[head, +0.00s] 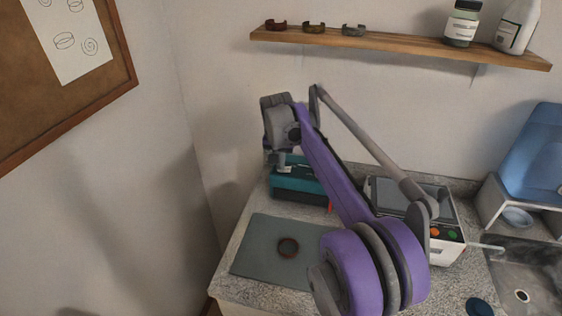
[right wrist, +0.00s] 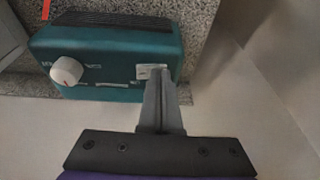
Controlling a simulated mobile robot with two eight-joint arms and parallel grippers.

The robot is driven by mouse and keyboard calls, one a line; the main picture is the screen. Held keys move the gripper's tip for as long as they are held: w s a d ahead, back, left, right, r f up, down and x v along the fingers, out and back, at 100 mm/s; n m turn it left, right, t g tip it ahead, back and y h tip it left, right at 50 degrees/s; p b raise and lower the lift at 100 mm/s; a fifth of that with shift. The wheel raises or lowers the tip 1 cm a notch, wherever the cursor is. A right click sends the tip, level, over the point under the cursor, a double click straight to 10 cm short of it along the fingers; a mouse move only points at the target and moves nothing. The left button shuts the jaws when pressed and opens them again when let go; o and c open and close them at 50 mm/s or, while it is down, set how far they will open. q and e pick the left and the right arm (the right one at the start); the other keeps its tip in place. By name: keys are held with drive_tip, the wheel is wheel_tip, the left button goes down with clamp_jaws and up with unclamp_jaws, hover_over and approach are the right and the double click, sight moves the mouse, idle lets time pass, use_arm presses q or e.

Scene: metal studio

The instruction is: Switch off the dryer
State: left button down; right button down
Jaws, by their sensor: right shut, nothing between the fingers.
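A teal box-shaped device (head: 298,183), probably the dryer, stands at the back left of the counter. In the right wrist view its teal body (right wrist: 112,52) has a white round knob (right wrist: 66,71) with a red mark, and a dark slotted top. A small white label or switch plate (right wrist: 150,71) is near its other end. My right gripper (head: 279,163) is shut and empty. Its fingertips (right wrist: 158,74) are at the white plate, overlapping it in the picture; I cannot tell whether they touch. My left gripper is not in view.
A white machine with a grey lid and coloured buttons (head: 447,243) stands right, partly behind my arm. A sink (head: 530,275) is far right. A wooden shelf (head: 400,47) with bracelets and bottles hangs above.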

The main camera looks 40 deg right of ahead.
drive_tip(key=shift+s+f, duration=0.1)
drive_tip(key=shift+f, duration=0.05)
drive_tip(key=shift+s+d, duration=0.4)
drive_tip(key=shift+s, duration=0.05)
drive_tip(key=shift+s+d, duration=0.15)
drive_tip(key=shift+r, duration=0.2)
